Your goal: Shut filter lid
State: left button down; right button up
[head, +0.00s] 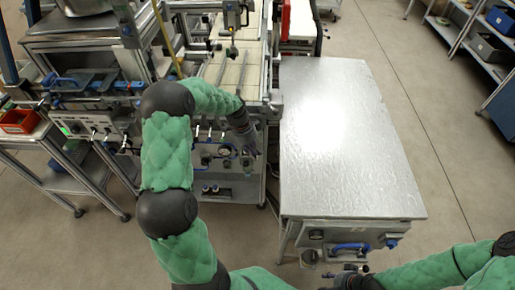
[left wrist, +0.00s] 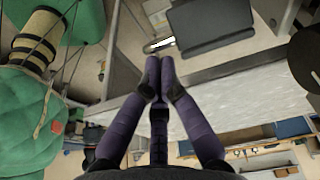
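My left gripper (head: 248,157) hangs in front of the workstation, left of the metal-topped table. In the left wrist view its purple fingers (left wrist: 160,74) come together at the tips with nothing seen between them. A dark grey flat panel (left wrist: 212,27) lies beyond the fingertips in that view. I cannot tell whether it is the filter lid. No filter lid is clearly recognisable in the head view. My right gripper (head: 352,279) shows only in part at the bottom edge, dark and small, and its fingers are not clear.
The shiny metal table (head: 345,140) stands right of my left gripper, its top bare. The workstation (head: 228,188) has valves and fittings on its front. A cart with a red bin (head: 20,121) stands at left. Open floor (head: 420,90) lies right of the table.

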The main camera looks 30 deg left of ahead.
pick_arm(q)
jog(key=shift+s+a+f, duration=0.15)
jog(key=shift+s+a, duration=0.2)
jog(key=shift+a, duration=0.2)
jog(key=shift+s+a+f, duration=0.1)
jog(key=shift+s+a, duration=0.2)
jog(key=shift+a, duration=0.2)
jog(key=shift+s+a+f+b, duration=0.6)
jog(key=shift+a+f, duration=0.25)
jog(key=shift+a, duration=0.15)
jog(key=shift+s+a+f+b, duration=0.5)
jog(key=shift+s+a+f, duration=0.1)
jog(key=shift+a+f, duration=0.35)
jog(key=shift+r, duration=0.1)
